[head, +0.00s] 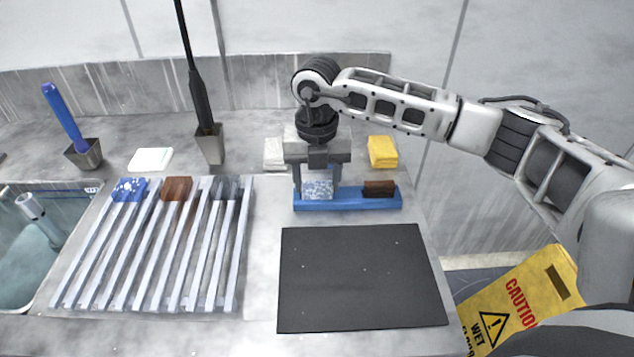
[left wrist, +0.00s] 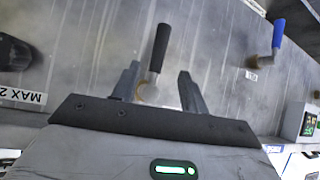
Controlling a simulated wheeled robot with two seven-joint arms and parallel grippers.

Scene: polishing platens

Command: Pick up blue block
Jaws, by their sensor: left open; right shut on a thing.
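A blue block (head: 129,189) with white specks lies at the far left end of the slatted metal rack (head: 57,298). My right gripper (head: 317,182) points down over the blue holder (head: 350,202). It is shut on a pale block with blue speckles (head: 318,189), which sits at or just above the holder's left part; I cannot tell if it touches. My left gripper (left wrist: 160,88) shows only in the left wrist view, open, with nothing between its fingers. It is away from the blue block in the head view.
A brown block (head: 176,189) and a dark grey block (head: 225,188) lie on the rack. Another brown block (head: 379,188) sits in the holder. A black mat (head: 360,275) is bare. A sink (head: 30,260) is at left. Cloths and upright tools stand behind.

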